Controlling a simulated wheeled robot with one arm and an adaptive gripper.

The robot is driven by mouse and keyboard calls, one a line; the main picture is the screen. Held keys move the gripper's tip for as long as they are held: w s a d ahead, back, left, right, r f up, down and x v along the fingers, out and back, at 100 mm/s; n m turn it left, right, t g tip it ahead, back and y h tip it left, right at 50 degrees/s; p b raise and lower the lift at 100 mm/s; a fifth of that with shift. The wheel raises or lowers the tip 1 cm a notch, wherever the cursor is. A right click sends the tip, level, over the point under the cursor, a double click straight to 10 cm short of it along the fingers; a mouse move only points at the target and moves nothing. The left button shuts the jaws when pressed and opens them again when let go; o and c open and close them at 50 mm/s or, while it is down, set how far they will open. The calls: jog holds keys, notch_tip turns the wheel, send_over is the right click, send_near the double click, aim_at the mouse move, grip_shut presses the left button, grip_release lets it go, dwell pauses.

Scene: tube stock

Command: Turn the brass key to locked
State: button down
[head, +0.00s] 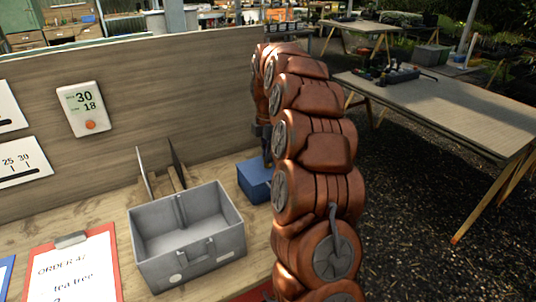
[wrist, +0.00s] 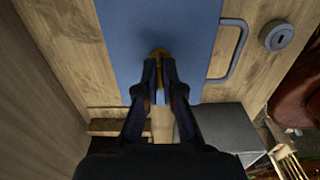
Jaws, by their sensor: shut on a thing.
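The brass key (wrist: 159,52) shows as a small brass-coloured piece at the tips of my gripper (wrist: 160,72) in the wrist view, against a blue box (wrist: 155,20). My gripper is shut on it, and the fingers cover most of it. I cannot tell which way the key is turned, and I see no locked mark. In the head view the blue box (head: 252,182) stands on the wooden bench behind the grey bin. My arm hides its right part, and the key is not visible there. A blue-grey handle (wrist: 238,50) shows at the box's right side in the wrist view.
An open grey bin (head: 190,270) stands close by, and also shows in the wrist view (wrist: 230,128). A clipboard (head: 72,270) lies at front left. A wooden panel (head: 190,100) with a white timer (head: 82,108) backs the bench. A round grey disc (wrist: 276,36) lies right of the handle.

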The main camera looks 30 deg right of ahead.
dwell(0.3)
jog(key=c, duration=1.3)
grip_release()
jog(key=shift+r, duration=0.1)
jog(key=shift+r, duration=5.95)
